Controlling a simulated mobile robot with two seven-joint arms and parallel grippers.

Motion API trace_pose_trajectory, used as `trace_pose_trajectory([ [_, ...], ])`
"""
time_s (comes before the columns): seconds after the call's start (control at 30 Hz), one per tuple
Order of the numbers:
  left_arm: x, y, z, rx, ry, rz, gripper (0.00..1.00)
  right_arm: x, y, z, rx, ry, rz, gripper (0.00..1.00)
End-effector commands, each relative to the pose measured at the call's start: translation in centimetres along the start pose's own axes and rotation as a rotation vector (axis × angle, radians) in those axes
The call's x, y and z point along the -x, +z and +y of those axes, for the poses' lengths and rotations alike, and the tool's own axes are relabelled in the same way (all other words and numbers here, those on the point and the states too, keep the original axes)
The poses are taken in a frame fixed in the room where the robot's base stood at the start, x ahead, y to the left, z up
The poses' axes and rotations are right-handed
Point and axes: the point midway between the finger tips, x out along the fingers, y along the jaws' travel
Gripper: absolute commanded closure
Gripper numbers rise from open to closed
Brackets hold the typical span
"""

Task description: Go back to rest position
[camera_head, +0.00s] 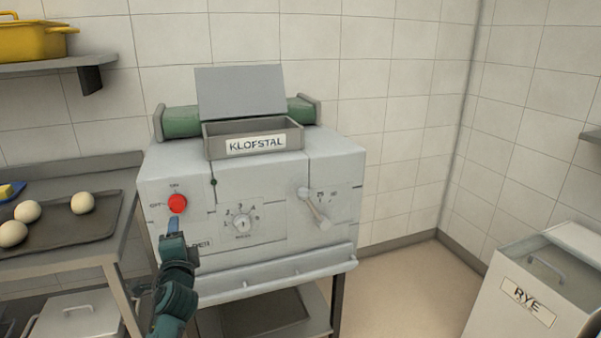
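My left gripper (173,227) is at the front of the grey machine (270,258), just below its red button (178,204). The gripper points up toward the button. I cannot tell whether its tip touches the panel, or whether its fingers are open or shut. The rest of my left arm comes up from the bottom edge. My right gripper is not in view.
On the machine are a dial (242,222), a lever (315,208) and an open box labelled KLOFSTAL (293,137). A table with a tray (75,236) of dough balls stands left. A RYE bin (527,303) stands right. Floor between machine and bin is clear.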

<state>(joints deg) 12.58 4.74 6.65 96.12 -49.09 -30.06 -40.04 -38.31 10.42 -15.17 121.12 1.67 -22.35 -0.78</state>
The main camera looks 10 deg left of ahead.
Motion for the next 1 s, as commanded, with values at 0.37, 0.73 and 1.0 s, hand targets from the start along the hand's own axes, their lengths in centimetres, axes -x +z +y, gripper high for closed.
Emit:
trace_pose_trajectory([
  [0.37, 15.9, -4.3, 13.5, 0.545, 0.446, 0.242, 0.41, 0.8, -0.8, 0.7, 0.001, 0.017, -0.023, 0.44],
  [0.73, 35.1, -6.1, 18.9, 1.148, 0.984, 0.172, 0.41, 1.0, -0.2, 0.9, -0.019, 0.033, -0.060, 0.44],
  [1.0, 36.9, -6.3, 19.1, 1.212, 1.037, 0.146, 0.41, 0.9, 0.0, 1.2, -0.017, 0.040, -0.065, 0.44],
])
